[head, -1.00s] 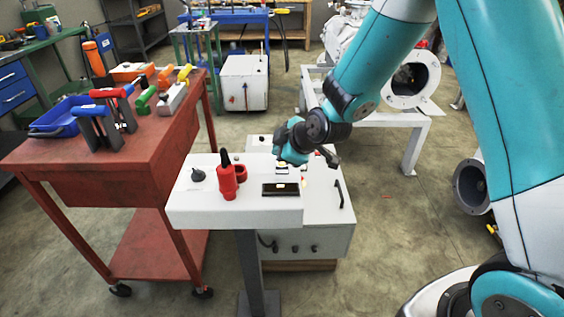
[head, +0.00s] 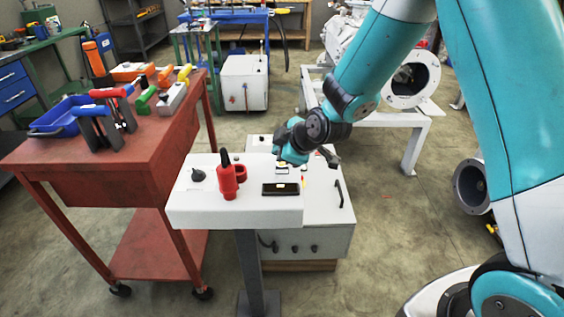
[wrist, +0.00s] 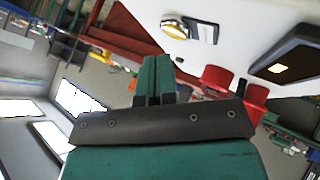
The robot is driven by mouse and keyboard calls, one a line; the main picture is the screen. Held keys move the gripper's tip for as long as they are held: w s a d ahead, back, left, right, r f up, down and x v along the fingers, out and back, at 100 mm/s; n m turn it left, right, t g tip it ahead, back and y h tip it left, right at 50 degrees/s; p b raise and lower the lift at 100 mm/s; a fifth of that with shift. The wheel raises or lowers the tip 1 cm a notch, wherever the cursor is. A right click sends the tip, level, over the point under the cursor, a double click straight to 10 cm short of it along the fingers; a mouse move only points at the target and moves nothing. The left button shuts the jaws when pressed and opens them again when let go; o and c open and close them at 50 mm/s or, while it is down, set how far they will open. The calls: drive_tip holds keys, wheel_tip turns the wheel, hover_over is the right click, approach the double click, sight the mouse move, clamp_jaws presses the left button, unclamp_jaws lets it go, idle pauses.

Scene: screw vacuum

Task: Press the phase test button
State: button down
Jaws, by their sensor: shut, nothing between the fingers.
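A small button with a yellow part on a pale plate (head: 282,168) sits on the top of the white console (head: 235,212); it could be the phase test button, but I cannot read a label. In the wrist view the yellow round button (wrist: 174,26) with its plate lies just beyond and right of my fingertips. My gripper (head: 283,160) is above the far right part of the console, pointing down close to this button. It also shows in the wrist view (wrist: 155,62), with its green fingers together and empty. I cannot tell whether it touches the button.
A black display box (head: 281,189) with a lit spot, a red holder (head: 228,182) and a black knob (head: 197,174) are on the console. A red cart (head: 140,150) with tools stands left. A lower white cabinet (head: 325,215) stands behind right.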

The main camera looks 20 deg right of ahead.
drive_tip(key=shift+f+b, duration=0.45)
drive_tip(key=shift+b, duration=0.05)
drive_tip(key=shift+f+b, duration=0.4)
idle(0.5)
drive_tip(key=shift+r, duration=0.1)
drive_tip(key=shift+r+p, duration=0.6)
drive_tip(key=shift+r, duration=0.15)
wheel_tip(320, 180, up, 5)
drive_tip(key=p, duration=0.3)
idle(0.4)
idle(0.6)
